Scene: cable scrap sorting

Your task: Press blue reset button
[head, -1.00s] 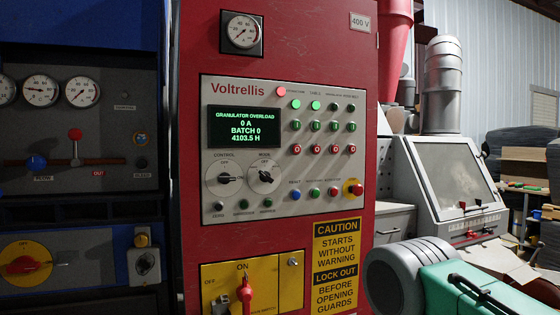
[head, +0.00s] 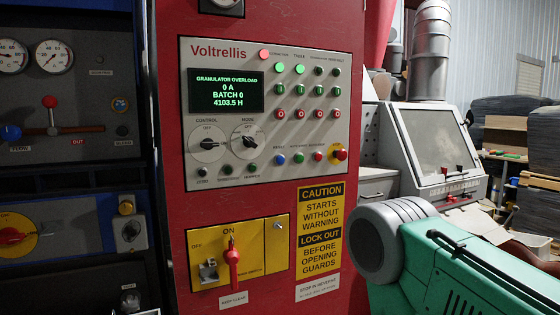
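The blue reset button (head: 280,159) is a small round button at the left end of the bottom button row on the grey Voltrellis control panel (head: 222,170). A green button (head: 298,158) and a red button (head: 318,156) sit to its right, then a red emergency stop (head: 340,154) on a yellow base. The label above the blue button is too small to read surely. The screen (head: 226,91) shows "GRANULATOR OVERLOAD, 0 A, BATCH 0, 4103.5 H". Neither gripper shows in the head view, and nothing covers the blue button.
Below the panel is a yellow plate (head: 262,262) with a red ON/OFF handle (head: 232,262). A teal machine part with a grey round end (head: 375,245) stands at the lower right. A blue-framed gauge cabinet (head: 85,85) stands at the left.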

